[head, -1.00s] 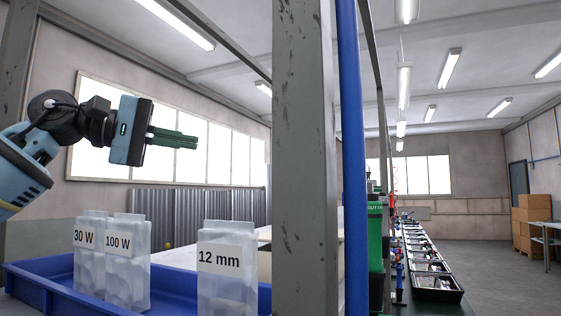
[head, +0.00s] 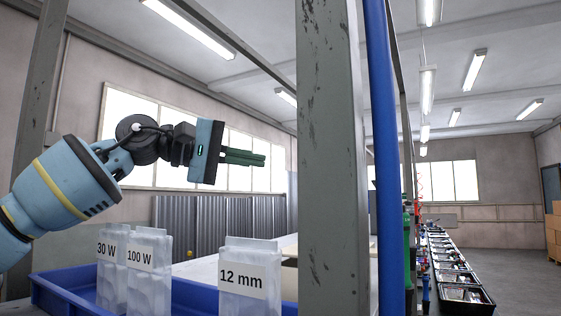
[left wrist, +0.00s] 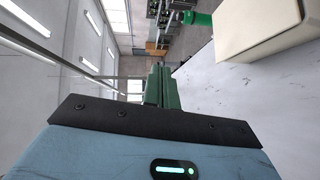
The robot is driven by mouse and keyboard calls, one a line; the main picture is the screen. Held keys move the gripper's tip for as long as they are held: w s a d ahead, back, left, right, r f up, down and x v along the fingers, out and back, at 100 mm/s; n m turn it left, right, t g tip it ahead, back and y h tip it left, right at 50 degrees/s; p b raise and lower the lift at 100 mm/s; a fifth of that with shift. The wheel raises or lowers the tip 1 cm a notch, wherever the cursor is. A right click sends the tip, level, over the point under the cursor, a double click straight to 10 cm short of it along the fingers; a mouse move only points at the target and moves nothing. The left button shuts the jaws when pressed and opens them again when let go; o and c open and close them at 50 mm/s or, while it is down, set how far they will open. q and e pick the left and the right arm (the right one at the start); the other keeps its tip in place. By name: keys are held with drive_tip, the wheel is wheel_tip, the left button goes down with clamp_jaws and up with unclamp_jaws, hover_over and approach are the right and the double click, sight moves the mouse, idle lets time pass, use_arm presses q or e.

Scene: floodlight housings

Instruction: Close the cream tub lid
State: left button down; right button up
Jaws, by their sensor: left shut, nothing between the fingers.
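My left gripper (head: 262,159) is shut and empty, held in the air above the blue tray, left of the grey post. Its green fingers also show in the left wrist view (left wrist: 160,85). A cream box-like body, which looks like the cream tub (left wrist: 262,25), is cut off at the upper right of the left wrist view, on a pale surface and apart from the fingers. I cannot tell how its lid stands. In the head view a small cream part (head: 289,279) shows beside the post, which hides the rest. My right gripper is not in view.
A blue tray (head: 62,294) holds clear bins labelled 30 W, 100 W (head: 146,290) and 12 mm (head: 250,302). A grey post (head: 333,150) and blue pipe (head: 388,150) stand to the right. A row of black trays (head: 468,296) lies beyond. A pale worktop (left wrist: 215,90) is mostly clear.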

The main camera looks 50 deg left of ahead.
use_arm(q)
drive_tip(key=w+d+f, duration=0.1)
drive_tip(key=w+d, duration=0.2)
drive_tip(key=d, duration=0.2)
drive_tip(key=shift+w+p, duration=0.25)
drive_tip(key=shift+p, duration=0.15)
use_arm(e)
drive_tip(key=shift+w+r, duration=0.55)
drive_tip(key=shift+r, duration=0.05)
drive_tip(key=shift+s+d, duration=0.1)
